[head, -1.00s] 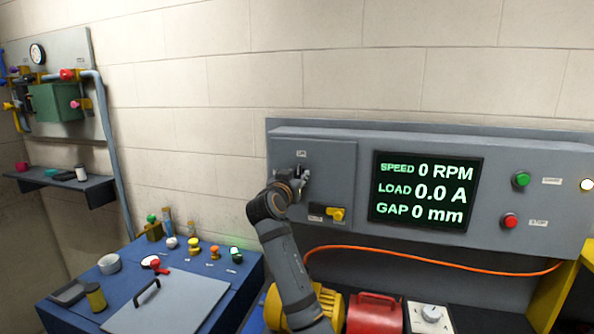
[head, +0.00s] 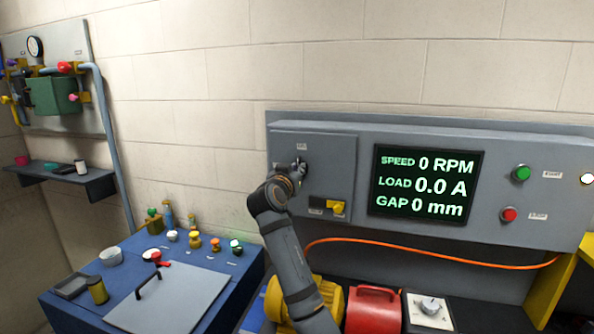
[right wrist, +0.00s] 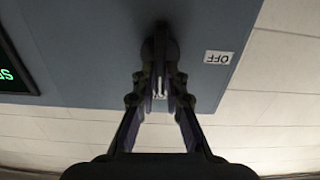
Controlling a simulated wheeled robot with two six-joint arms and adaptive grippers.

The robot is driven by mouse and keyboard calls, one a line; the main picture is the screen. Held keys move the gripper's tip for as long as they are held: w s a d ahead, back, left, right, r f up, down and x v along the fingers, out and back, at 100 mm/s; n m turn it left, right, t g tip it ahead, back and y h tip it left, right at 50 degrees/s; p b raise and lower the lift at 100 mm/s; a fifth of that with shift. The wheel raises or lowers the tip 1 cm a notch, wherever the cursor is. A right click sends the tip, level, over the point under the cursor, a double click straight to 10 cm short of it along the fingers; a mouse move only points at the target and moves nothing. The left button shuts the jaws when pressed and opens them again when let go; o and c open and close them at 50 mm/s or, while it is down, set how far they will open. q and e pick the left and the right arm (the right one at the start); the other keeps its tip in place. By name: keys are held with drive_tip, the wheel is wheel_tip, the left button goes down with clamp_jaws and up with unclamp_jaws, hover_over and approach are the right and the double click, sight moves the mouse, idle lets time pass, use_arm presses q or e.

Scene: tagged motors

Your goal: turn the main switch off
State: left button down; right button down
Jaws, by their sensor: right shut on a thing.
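The main switch sits on the left part of a grey wall panel (head: 370,131). In the right wrist view its dark handle (right wrist: 160,48) stands out from the panel between my fingers. A white label reading OFF (right wrist: 218,58) is beside it on the panel. My right gripper (right wrist: 160,88) is shut on the handle. In the head view my right gripper (head: 298,172) is at the panel and covers much of the switch. My left gripper is not in view.
A display (head: 427,183) reads 0 RPM, 0.0 A and 0 mm. A yellow knob (head: 337,208) is close below my right gripper. Green (head: 521,173) and red (head: 508,214) buttons are farther right. A blue bench (head: 135,255) with several small items stands left.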

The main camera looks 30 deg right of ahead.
drive_tip(key=shift+w+a+f+n+p, duration=0.15)
drive_tip(key=shift+n+p, duration=1.1)
drive_tip(key=shift+n, duration=1.6)
drive_tip(key=shift+w+a+f+n+p, duration=0.1)
drive_tip(key=shift+f+n+p, duration=0.15)
drive_tip(key=shift+n+p, duration=1.85)
drive_tip(key=shift+w+a+f+n+p, duration=0.15)
drive_tip(key=shift+n+p, duration=0.3)
drive_tip(key=shift+n, duration=3.2)
drive_tip(key=shift+f+n, duration=0.15)
drive_tip(key=shift+n, duration=0.15)
drive_tip(key=c, duration=1.4)
unclamp_jaws()
